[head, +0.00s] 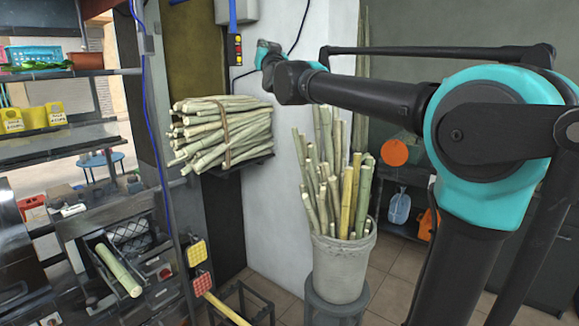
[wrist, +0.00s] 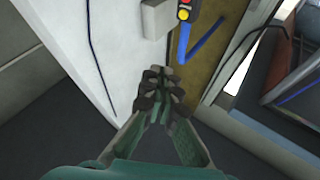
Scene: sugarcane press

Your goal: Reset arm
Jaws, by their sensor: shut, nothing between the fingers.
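My arm reaches from the right side of the head view across toward the white wall (head: 345,60). My gripper (head: 264,52) is at the arm's far end, small and partly hidden by the wrist, near the grey box and buttons on the wall. In the wrist view my gripper (wrist: 165,95) points toward the wall corner. Its fingertips are together with nothing visible between them. It appears apart from the wall.
A bundle of sugarcane (head: 222,130) lies on a wall shelf below the gripper. A bucket (head: 342,262) of upright canes stands on a stool. A button panel (head: 238,49) is on the wall, with a blue bar (head: 232,16) beside it. Shelves (head: 60,130) fill the left.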

